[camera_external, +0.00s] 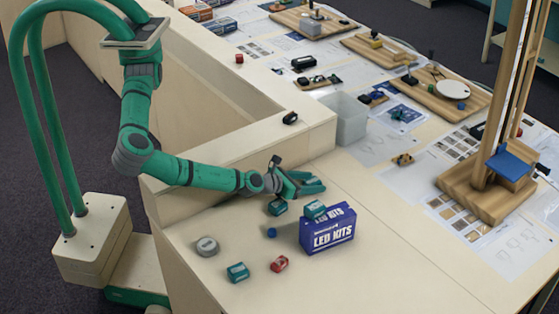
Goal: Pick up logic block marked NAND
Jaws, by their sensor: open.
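Several small blocks lie on the near table, and their labels are too small to read, so I cannot tell which is marked NAND. A teal block (277,207) lies just below my gripper in the picture. Another teal block (315,209) sits on top of the blue LED KITS box (327,231). A third teal block (238,272) lies at the front left, beside a red block (280,264). My gripper (318,184) is open and empty, reaching right over the table behind the LED KITS box, apart from the blocks.
A raised wooden ledge (235,150) runs behind my forearm. The table right of the LED KITS box is clear.

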